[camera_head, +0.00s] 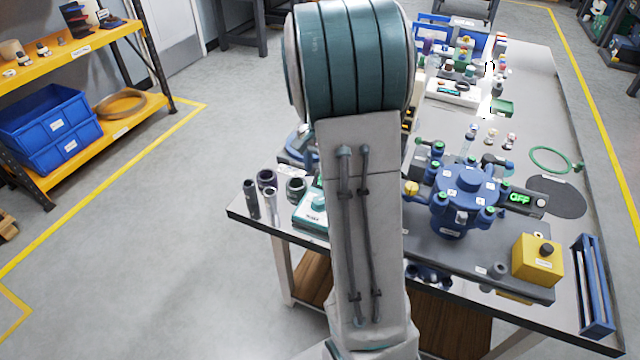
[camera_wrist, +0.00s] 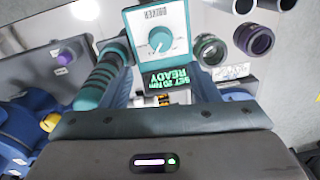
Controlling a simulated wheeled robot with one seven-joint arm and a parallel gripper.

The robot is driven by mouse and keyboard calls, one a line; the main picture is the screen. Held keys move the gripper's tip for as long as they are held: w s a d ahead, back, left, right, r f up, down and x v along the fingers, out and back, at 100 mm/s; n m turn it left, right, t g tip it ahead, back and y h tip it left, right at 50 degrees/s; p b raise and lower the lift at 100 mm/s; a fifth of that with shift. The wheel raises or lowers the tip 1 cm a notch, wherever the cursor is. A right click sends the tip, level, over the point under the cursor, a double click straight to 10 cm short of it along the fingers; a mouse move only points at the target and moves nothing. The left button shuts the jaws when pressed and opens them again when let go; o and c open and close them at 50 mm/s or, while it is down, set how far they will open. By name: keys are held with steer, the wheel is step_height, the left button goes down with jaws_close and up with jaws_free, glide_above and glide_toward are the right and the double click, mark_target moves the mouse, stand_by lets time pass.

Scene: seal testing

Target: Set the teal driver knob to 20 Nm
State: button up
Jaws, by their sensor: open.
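The teal driver box (camera_wrist: 185,18) is upside down in the wrist view, with its round knob (camera_wrist: 160,39) on a white face. A lit green display (camera_wrist: 167,79) reads "SET 20 Nm" and "READY". My gripper (camera_wrist: 160,72) is open over the driver, its fingers at either side of the display. The knob shows clear of the fingers, with nothing gripped. In the head view the driver box (camera_head: 311,209) stands near the table's left edge, partly behind my arm. My gripper is hidden there.
A teal-ringed handle (camera_wrist: 104,74) lies beside the driver. Dark sockets (camera_head: 251,198) stand at the table's left corner. A blue flanged housing (camera_head: 466,187), a yellow button box (camera_head: 537,259) and a blue rack (camera_head: 593,285) occupy the right part.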

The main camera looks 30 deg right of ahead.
steer(key=shift+r, duration=1.75)
steer(key=shift+s, duration=0.1)
